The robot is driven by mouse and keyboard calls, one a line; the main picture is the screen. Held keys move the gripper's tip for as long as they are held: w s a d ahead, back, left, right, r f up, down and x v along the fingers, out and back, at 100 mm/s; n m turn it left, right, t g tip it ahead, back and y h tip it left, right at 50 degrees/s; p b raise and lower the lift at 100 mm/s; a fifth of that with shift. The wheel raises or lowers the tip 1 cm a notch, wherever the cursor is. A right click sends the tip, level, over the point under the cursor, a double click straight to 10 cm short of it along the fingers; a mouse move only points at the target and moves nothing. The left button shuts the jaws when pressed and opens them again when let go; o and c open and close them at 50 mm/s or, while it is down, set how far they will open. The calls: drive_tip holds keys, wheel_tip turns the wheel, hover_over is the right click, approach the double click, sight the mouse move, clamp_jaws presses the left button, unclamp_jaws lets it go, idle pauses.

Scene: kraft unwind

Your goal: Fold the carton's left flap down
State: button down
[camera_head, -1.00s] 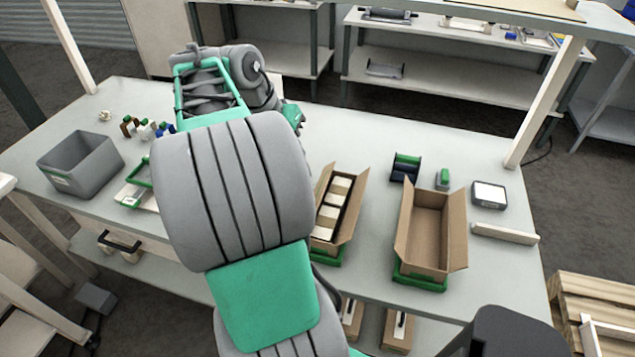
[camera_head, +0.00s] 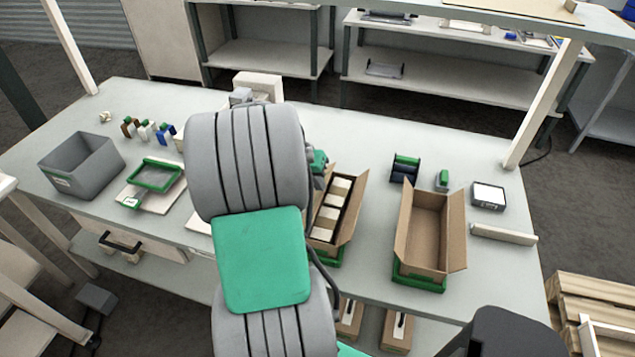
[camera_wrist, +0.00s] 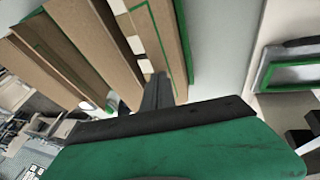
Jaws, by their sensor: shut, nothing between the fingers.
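A brown carton filled with white blocks (camera_head: 338,212) stands on a green base on the bench, right of my arm in the head view. Its side flaps stand up, and my arm partly covers its left side. It also shows in the wrist view, with one flap (camera_wrist: 170,40) to the right of the white blocks. My gripper (camera_wrist: 157,90) is shut and empty, with its dark fingers close to the end of that flap. Whether they touch it I cannot tell. In the head view my gripper is hidden behind my arm.
An empty open carton (camera_head: 428,240) stands to the right. A black dispenser (camera_head: 404,168), a small green item and a scale (camera_head: 488,195) sit behind it. A grey bin (camera_head: 80,163) and a green-framed tray (camera_head: 157,176) are at left.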

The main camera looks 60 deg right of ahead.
drive_tip(key=shift+a, duration=0.1)
drive_tip(key=shift+s+f+b, duration=0.15)
drive_tip(key=shift+b, duration=0.3)
drive_tip(key=shift+s+t, duration=0.1)
drive_tip(key=shift+t, duration=0.2)
drive_tip(key=shift+s+d+t+b, duration=0.2)
drive_tip(key=shift+t+b, duration=0.1)
drive_tip(key=shift+b, duration=0.6)
